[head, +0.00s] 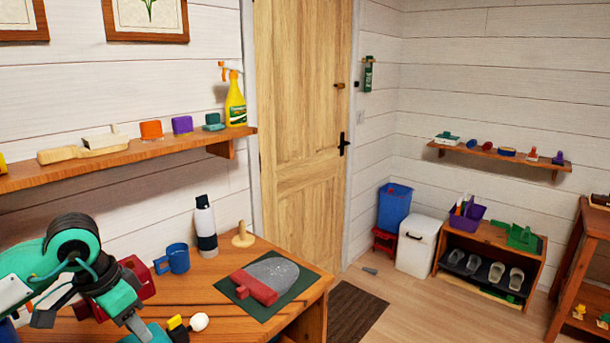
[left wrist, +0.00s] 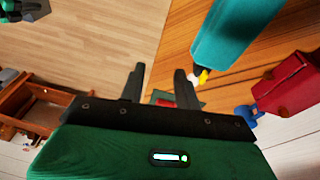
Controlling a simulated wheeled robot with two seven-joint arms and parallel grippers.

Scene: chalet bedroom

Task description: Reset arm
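The task names no object, only the arm. My left arm comes in from the left in the head view, with its gripper (head: 136,322) low over the near part of the wooden desk (head: 215,297). In the left wrist view the two dark fingers of the left gripper (left wrist: 159,78) stand apart with nothing held between them. Beyond them show the floor and the desk edge. My right gripper is not identifiable in either view.
On the desk are a blue mug (head: 173,259), a red box (head: 137,277), a bottle (head: 205,228), a wooden peg (head: 243,236) and a red-handled grey tool (head: 268,280) on a green mat (head: 290,300). A wall shelf (head: 150,151) runs above.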

